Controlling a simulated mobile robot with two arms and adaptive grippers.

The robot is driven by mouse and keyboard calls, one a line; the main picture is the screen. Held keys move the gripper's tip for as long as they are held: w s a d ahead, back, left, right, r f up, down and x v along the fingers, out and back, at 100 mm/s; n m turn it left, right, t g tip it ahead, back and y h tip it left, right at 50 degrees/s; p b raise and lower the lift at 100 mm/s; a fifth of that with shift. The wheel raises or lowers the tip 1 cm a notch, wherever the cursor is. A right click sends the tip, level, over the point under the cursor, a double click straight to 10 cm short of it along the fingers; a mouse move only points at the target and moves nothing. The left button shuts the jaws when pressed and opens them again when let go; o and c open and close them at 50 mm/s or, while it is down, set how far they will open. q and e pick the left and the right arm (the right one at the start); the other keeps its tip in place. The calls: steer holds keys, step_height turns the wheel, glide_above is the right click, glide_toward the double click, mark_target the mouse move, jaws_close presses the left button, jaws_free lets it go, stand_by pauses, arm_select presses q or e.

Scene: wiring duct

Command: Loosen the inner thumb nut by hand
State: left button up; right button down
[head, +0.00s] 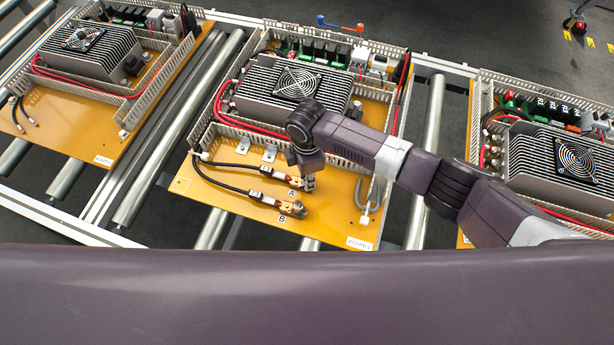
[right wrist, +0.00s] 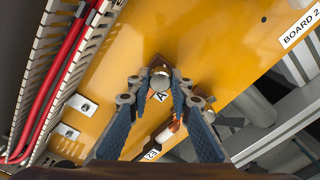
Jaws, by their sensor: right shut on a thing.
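My right gripper (head: 308,183) reaches down over the middle board at the post marked A. In the right wrist view, its two blue-padded fingers (right wrist: 160,82) are shut on the inner thumb nut (right wrist: 158,77), a round silver piece on a brown copper-coloured block. The fingertips sit on either side of it, and in the head view the gripper mostly hides it. The outer post marked B (head: 295,209) stands nearer the front edge, with a black cable running to it. My left gripper is not in view.
The orange board (head: 335,228) carries a finned heat sink with a fan (head: 297,83), slotted wiring duct (head: 240,130) and red cables. Similar boards stand left and right on the rollers (head: 180,125).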

steer(key=n+b, duration=0.1)
steer(key=n, duration=0.5)
steer(key=n+b, duration=0.1)
steer(key=n, duration=0.4)
steer(key=shift+s, duration=0.1)
steer(key=c, duration=1.8)
jaws_free()
